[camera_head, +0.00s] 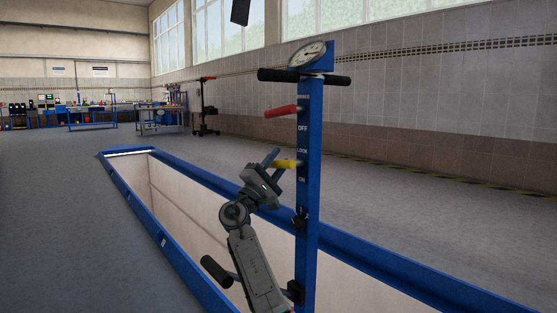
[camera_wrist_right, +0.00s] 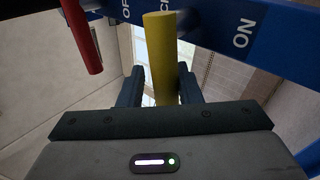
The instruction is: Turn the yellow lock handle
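The yellow lock handle (camera_head: 286,163) sticks out to the left from the blue jack post, beside the LOCK label and above ON. In the right wrist view the yellow handle (camera_wrist_right: 162,60) stands between the two dark blue fingers of my right gripper (camera_wrist_right: 161,88). The fingers are spread on either side of it, and I see no clear grip. In the head view my right gripper (camera_head: 273,170) is at the handle's outer end, with its arm coming up from below. My left gripper is not in view.
A red handle (camera_head: 281,111) sits above the yellow one on the blue post (camera_head: 309,210). A gauge (camera_head: 307,54) and black grips top the post. The post stands over a blue-edged pit (camera_head: 180,257). Workbenches (camera_head: 92,117) are far back left.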

